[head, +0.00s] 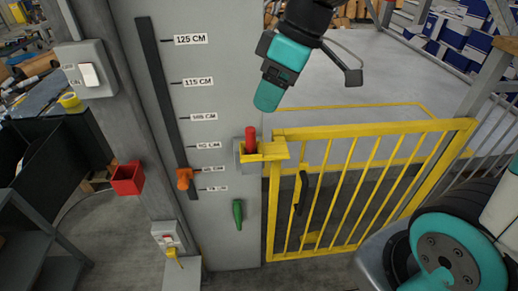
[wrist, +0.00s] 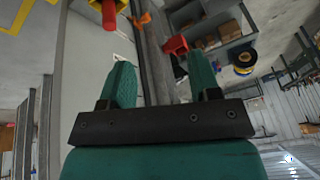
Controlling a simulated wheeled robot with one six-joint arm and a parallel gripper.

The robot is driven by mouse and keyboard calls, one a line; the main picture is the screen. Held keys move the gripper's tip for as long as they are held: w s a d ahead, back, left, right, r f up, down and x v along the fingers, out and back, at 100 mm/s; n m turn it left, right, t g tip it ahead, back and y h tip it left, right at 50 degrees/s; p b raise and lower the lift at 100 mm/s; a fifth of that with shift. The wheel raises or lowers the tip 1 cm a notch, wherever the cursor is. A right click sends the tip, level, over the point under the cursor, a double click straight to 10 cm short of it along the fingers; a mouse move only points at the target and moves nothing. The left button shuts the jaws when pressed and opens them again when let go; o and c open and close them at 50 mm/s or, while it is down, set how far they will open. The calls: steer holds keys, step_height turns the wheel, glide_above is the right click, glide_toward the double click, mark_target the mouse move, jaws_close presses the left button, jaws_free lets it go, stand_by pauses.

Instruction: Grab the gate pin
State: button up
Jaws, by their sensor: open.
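The gate pin (head: 251,136) is a red upright peg standing in a yellow latch bracket (head: 270,151) between the grey post and the yellow gate. My gripper (head: 267,102) is above the pin and slightly right of it in the head view, with clear space between. In the wrist view, my gripper's two teal fingers (wrist: 160,72) are spread apart with nothing between them. The red pin also shows in the wrist view (wrist: 109,16) at the top edge, beyond the left fingertip and partly cut off.
The yellow gate (head: 365,180) has a black handle (head: 302,192). The grey post (head: 212,85) carries a height scale, an orange slider (head: 184,178) and a green handle (head: 238,214). A red bin (head: 127,178) hangs left. Open floor lies behind the gate.

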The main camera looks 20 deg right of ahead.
steer(key=n, duration=0.2)
glide_toward(254, 129)
steer(key=shift+t, duration=0.4)
steer(key=x, duration=0.4)
steer(key=p+x, duration=0.1)
steer(key=x, duration=0.1)
steer(key=shift+s+a+f, duration=0.1)
steer(key=shift+s+a, duration=0.1)
steer(key=shift+s, duration=0.2)
steer(key=shift+d+p+x, duration=0.1)
steer(key=shift+p+x, duration=0.45)
steer(key=shift+x, duration=1)
steer(key=shift+d+p+x, duration=0.15)
steer(key=shift+p+x, duration=0.4)
steer(key=shift+x, duration=1.05)
jaws_close()
